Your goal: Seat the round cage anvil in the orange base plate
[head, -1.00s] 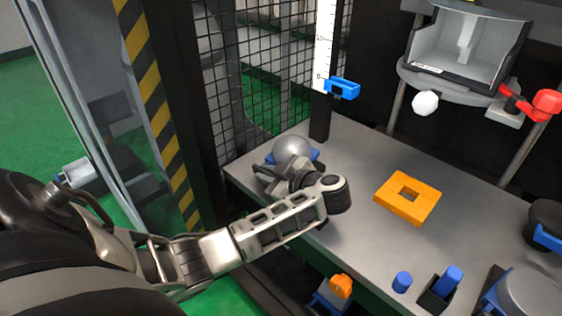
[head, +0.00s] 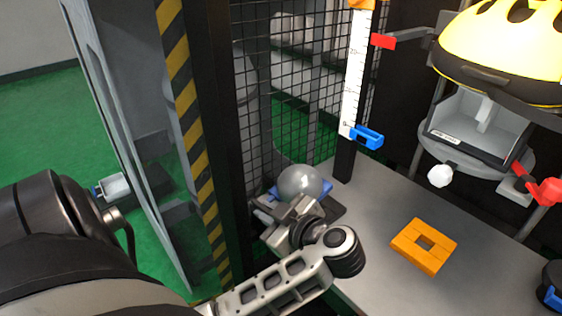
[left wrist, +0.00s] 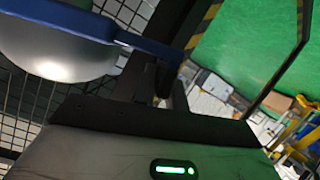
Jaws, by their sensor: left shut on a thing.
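The round cage anvil (head: 299,182) is a grey dome on a blue plate. It is at the back left of the metal table, in front of the mesh. My left gripper (head: 285,210) is shut on it, though the fingers are partly hidden in the head view. In the left wrist view the dome (left wrist: 55,50) and its blue plate (left wrist: 110,28) fill the upper left. A dark patch lies beneath it, and I cannot tell how high it is held. The orange base plate (head: 408,241), a square with a square hole, lies flat on the table to the right. My right gripper is out of view.
A black post with a white scale (head: 355,75) and a blue slider (head: 367,137) stands right behind the anvil. Wire mesh (head: 290,100) closes the back left. A yellow helmet (head: 500,45) hangs at the upper right. The table (head: 375,220) between anvil and orange plate is clear.

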